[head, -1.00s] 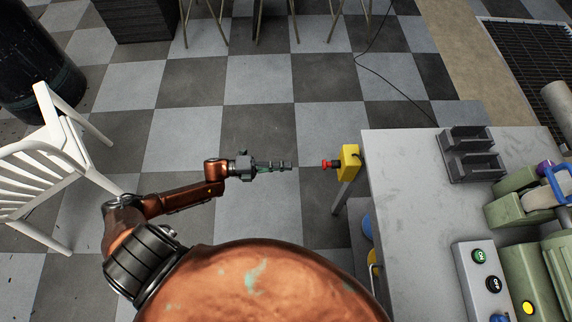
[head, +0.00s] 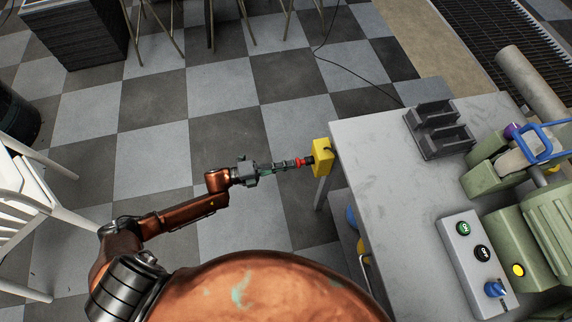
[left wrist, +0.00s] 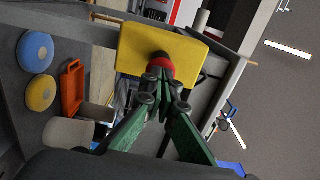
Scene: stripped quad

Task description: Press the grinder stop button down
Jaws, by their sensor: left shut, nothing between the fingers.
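The stop button is a red knob (head: 301,162) on a yellow box (head: 321,157) at the left edge of the grey workbench. The knob faces left, toward my left gripper (head: 290,164). The gripper is shut and empty, its fingertips at the red knob. In the left wrist view the closed fingertips (left wrist: 163,84) lie over the lower part of the red knob (left wrist: 160,64), in front of the yellow box (left wrist: 190,48). I cannot tell how far the knob is pushed in. The green grinder (head: 550,225) stands on the bench at the right. My right gripper is not in view.
A grey control box (head: 474,262) with several controls and a dark grey holder (head: 438,130) sit on the workbench (head: 385,185). A white chair (head: 30,215) stands at the left. A cable runs over the checkered floor behind. Blue and yellow discs (left wrist: 40,92) show under the bench.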

